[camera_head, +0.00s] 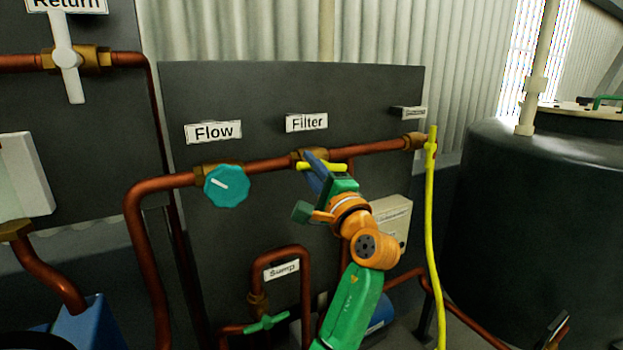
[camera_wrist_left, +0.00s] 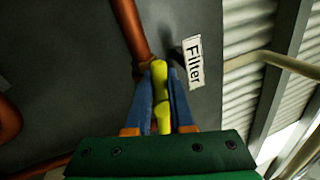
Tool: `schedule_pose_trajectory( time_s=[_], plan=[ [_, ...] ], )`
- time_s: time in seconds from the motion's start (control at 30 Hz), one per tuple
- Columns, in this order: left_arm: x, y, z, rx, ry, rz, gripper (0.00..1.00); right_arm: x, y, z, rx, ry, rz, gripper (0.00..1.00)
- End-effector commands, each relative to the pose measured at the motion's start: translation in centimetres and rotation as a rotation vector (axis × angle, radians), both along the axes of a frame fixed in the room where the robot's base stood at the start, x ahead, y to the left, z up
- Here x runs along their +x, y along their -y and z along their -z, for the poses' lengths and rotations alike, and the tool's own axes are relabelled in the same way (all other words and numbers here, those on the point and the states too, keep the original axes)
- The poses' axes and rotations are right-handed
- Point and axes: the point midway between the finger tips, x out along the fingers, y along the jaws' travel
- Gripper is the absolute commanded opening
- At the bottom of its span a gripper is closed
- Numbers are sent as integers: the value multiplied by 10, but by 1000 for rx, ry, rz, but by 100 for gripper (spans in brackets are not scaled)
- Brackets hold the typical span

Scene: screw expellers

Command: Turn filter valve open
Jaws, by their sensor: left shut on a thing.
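The filter valve has a yellow handle (camera_head: 336,167) on the copper pipe, just below the white "Filter" label (camera_head: 306,122). The handle lies roughly along the pipe in the head view. My left gripper (camera_head: 314,164) is at the valve, its blue fingers shut on the handle and covering part of it. In the left wrist view the yellow handle (camera_wrist_left: 160,85) sits between the two blue fingers of my left gripper (camera_wrist_left: 161,100), with the Filter label (camera_wrist_left: 193,62) beside it. The brass valve body is partly hidden. My right gripper is not in view.
The teal Flow knob (camera_head: 227,186) is on the same pipe to the left. A yellow hose (camera_head: 431,240) hangs to the right. The green Sump valve handle (camera_head: 266,323) is low, left of my arm. A large dark tank (camera_head: 530,230) stands at right.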

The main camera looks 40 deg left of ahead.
Motion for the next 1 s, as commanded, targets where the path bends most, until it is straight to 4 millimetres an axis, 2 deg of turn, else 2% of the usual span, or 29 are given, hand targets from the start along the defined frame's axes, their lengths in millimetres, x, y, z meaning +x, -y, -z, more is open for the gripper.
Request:
schedule_pose_trajectory(
  time_s=[0.03, 0.3, 0.97, 1.0],
  plan=[
    [0, 0, 3, -5, 32, 1, 0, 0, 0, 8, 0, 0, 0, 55],
    [0, 0, 5, -40, 146, 3, 0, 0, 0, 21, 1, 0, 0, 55],
    [0, 0, 4, -53, 192, 3, 0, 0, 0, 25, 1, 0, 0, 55],
    [0, 0, 4, -52, 191, 2, 29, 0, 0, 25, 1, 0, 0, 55]
  ],
)
